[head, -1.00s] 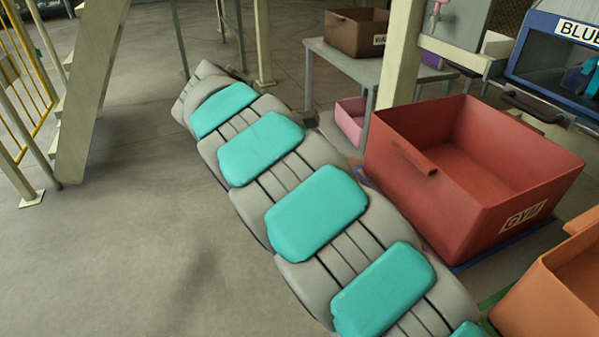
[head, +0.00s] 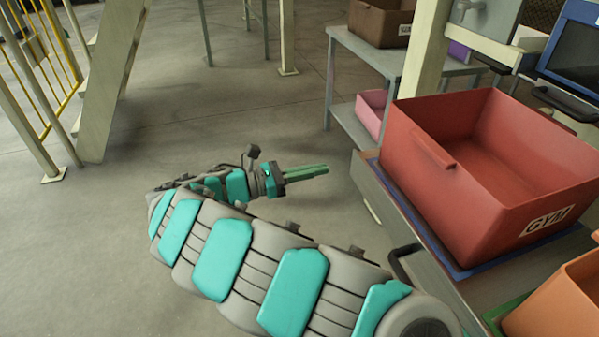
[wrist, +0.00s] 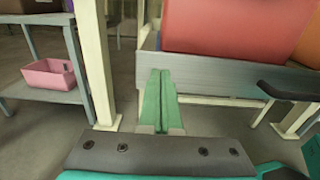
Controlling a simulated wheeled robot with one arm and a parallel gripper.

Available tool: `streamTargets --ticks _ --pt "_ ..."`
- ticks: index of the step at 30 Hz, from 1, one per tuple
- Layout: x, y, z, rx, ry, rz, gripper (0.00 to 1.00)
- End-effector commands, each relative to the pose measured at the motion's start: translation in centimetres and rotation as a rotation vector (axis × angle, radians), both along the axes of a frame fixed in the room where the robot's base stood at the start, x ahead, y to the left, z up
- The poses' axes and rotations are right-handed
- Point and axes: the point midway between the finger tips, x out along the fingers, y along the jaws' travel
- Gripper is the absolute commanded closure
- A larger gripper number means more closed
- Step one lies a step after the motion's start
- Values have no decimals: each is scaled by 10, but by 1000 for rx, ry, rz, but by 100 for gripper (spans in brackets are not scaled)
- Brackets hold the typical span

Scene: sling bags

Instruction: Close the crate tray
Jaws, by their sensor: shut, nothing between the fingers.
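The crate tray (head: 412,213) is a grey slab with a dark handle (head: 398,262) on its near side. It bears a red crate (head: 440,175) labelled GYM on a blue mat and an orange crate (head: 555,305) on a green mat. In the wrist view the grey tray side (wrist: 225,75) lies ahead, with the handle (wrist: 285,95) at right. My gripper (head: 327,169) has green fingers, shut and empty, pointing toward the tray's far-left corner, apart from it in the head view. In the wrist view the fingertips (wrist: 160,71) overlap the tray side's left end; contact cannot be told.
A grey shelf table (head: 372,55) stands beyond the tray, with a brown crate (head: 380,22) on top and a pink bin (head: 371,112) below. A cream post (head: 425,50) rises behind the red crate. The floor to the left is clear up to the stairs (head: 115,80).

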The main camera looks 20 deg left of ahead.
Motion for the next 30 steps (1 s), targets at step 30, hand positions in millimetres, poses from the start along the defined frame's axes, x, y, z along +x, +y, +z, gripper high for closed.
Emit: streamTargets --ticks 30 --pt "47 -68 0 4 0 1 100"
